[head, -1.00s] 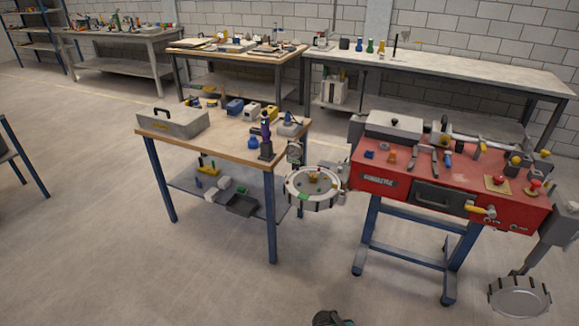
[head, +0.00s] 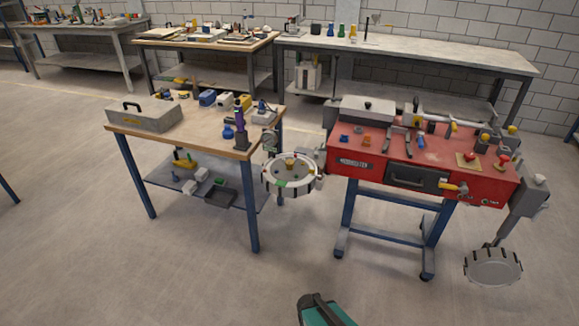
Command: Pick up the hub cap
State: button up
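I cannot pick out the hub cap for certain. A round grey pan with a notched rim (head: 493,267) hangs low at the right, below the red bench. Another round tray (head: 290,177) with a pale rim sits between the wooden table and the red bench and holds small coloured pieces. Small parts on the tables are too small to name surely. My gripper is not in view.
The red bench (head: 357,163) carries tools and knobs and stands on blue legs. The wooden table (head: 178,135) holds a grey toolbox (head: 145,115) and bottles. A teal and black object (head: 325,311) is at the bottom edge. The front floor is largely open.

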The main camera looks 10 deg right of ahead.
aim_at(228, 133)
jog(key=k, duration=1.35)
jog(key=u, duration=0.55)
jog(key=i, duration=0.85)
jog(key=u, duration=1.15)
jog(key=i, duration=1.5)
jog(key=u, duration=0.2)
